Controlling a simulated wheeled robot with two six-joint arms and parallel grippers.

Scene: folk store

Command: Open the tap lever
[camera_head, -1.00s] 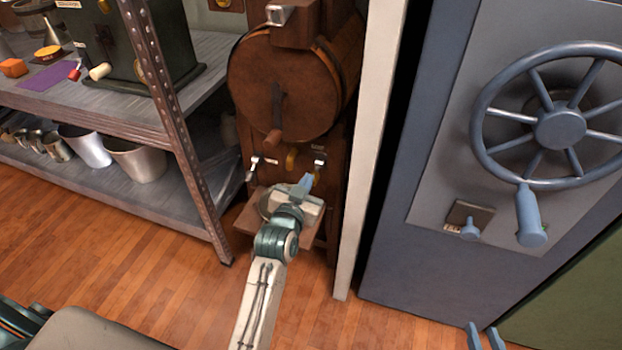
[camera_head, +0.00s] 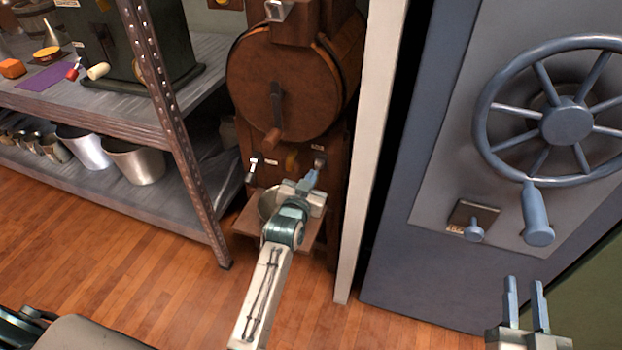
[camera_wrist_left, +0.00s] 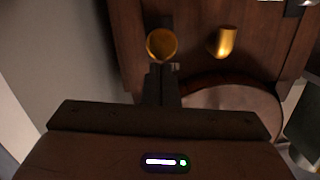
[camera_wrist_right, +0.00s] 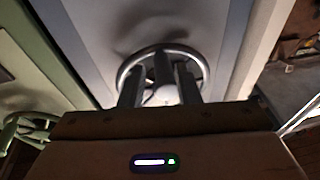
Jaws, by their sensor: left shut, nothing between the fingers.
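A wooden dispenser cabinet (camera_head: 290,80) has a small metal lever on its lower left (camera_head: 253,166) and another on its lower right (camera_head: 320,160), with a brass spout (camera_head: 291,160) between them. My left gripper (camera_head: 312,177) is shut and empty just below the right lever; I cannot tell whether it touches it. In the left wrist view its closed fingertips (camera_wrist_left: 160,72) are right below a round brass end (camera_wrist_left: 162,44), with a brass cylinder (camera_wrist_left: 225,42) to the right. My right gripper (camera_head: 524,280) is open and empty, in front of the blue-grey safe door.
The safe's spoked wheel (camera_head: 566,120) and its handle (camera_head: 537,218) stand to the right, also seen behind the right fingers in the right wrist view (camera_wrist_right: 148,52). A pale post (camera_head: 372,150) borders the cabinet. A metal shelf (camera_head: 185,150) with pots is at left.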

